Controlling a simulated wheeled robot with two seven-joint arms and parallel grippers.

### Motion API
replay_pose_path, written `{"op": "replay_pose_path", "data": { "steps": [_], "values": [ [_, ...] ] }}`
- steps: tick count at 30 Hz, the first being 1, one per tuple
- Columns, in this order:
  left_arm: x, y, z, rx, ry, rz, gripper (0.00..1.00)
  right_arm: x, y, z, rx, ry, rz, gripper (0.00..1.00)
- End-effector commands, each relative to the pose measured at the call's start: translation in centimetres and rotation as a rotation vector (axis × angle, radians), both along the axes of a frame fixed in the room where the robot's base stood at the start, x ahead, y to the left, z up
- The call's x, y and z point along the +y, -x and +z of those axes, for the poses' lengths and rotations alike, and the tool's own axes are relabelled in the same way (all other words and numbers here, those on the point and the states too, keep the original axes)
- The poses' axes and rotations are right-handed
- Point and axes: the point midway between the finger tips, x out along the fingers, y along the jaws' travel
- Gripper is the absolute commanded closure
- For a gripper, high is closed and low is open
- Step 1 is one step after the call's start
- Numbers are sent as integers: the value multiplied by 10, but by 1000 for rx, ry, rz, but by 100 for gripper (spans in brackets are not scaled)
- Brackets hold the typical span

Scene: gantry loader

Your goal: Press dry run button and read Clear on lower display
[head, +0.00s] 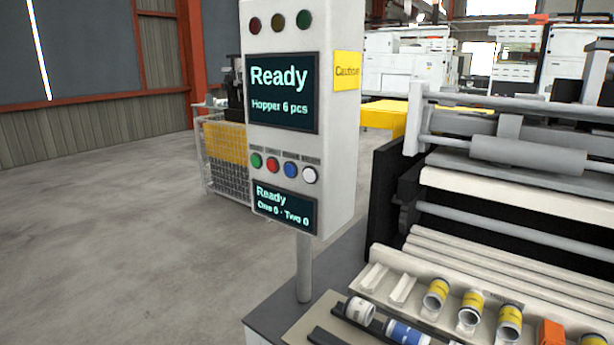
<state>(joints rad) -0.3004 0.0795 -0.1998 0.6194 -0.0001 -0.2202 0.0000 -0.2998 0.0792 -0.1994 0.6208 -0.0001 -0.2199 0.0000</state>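A white control panel (335,190) stands on a post in the middle of the head view. Its upper display (282,92) reads "Ready" and "Hopper 6 pcs". Below it is a row of buttons: green (257,160), red (273,165), blue (291,169) and white (309,174). Small labels sit above the buttons but are too small to read, so I cannot tell which one is the dry run button. The lower display (284,207) reads "Ready" and "One 0 · Two 0". Neither of my grippers is in view.
Dark red, amber and green lamps top the panel. A yellow sign (347,71) sticks to its side. At right, a machine bed has a white rack (401,289) holding several yellow-banded cylinders (436,293). A wire cage (226,155) stands behind. The floor (120,240) at left is clear.

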Motion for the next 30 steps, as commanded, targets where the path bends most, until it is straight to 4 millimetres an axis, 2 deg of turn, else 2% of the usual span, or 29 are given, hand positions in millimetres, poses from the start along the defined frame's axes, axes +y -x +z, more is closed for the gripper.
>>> {"op": "replay_pose_path", "data": {
  "steps": [2, 13, 30],
  "values": [
    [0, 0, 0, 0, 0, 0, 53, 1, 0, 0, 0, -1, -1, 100],
    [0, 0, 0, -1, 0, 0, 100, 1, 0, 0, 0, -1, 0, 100],
    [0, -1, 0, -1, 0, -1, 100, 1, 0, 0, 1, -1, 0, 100]
  ]
}}
